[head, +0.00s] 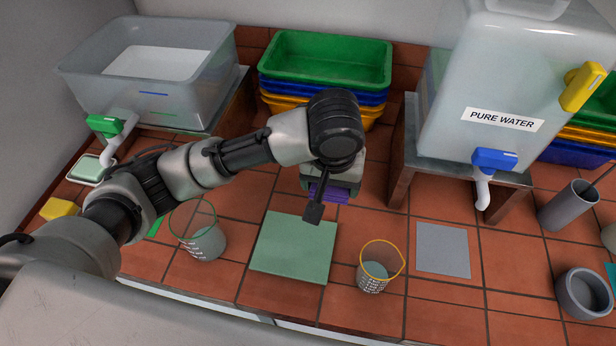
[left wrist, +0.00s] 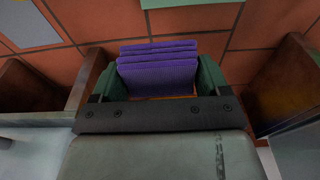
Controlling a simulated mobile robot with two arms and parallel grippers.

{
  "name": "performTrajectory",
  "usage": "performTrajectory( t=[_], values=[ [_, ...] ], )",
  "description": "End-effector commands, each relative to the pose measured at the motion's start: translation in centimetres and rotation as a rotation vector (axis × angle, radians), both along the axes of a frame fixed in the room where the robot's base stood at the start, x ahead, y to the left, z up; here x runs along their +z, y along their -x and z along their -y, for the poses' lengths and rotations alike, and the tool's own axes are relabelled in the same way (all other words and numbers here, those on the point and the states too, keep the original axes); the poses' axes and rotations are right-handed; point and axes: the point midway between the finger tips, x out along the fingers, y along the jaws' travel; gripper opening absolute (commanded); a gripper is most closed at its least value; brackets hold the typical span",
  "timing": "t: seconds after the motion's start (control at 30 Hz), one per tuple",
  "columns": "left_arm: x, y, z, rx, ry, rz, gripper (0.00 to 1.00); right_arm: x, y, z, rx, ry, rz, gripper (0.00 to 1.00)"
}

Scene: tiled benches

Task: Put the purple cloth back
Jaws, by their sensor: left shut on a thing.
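The purple cloth (head: 328,193) is mostly hidden under my left gripper in the head view. In the left wrist view the purple cloth (left wrist: 158,68) shows as several ribbed folds between the two green fingers. My left gripper (head: 329,188) is shut on it, and the left wrist view also shows this gripper (left wrist: 157,84). The gripper is over the tiled bench, behind the pale green mat (head: 292,247) and in front of the stacked trays (head: 325,58). I cannot tell how high the cloth is. My right gripper is not in view.
A beaker with a green rim (head: 205,240) and one with a yellow rim (head: 371,277) flank the green mat. A grey mat (head: 443,250) lies further right. A PURE WATER tank (head: 500,90) stands on a stand at right, a clear tub (head: 150,75) at left.

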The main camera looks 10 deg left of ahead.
Motion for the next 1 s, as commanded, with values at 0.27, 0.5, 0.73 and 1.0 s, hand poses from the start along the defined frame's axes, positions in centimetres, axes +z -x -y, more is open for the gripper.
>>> performTrajectory(
  t=[0.27, 0.5, 0.73, 1.0],
  values=[
    [-1.1, -1.6, -1.1, 0.005, -0.003, -0.002, 0.57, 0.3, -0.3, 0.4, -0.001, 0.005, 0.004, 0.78],
    [-4.3, -6.1, -4.4, 0.007, -0.005, -0.001, 0.57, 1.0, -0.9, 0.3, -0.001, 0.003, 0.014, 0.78],
    [-6.6, -9.1, -6.3, 0.001, -0.001, -0.001, 0.57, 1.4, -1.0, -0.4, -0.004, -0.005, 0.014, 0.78],
    [-9.1, -9.6, -6.7, -0.002, -0.002, -0.002, 0.57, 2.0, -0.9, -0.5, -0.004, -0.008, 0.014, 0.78]
  ],
)
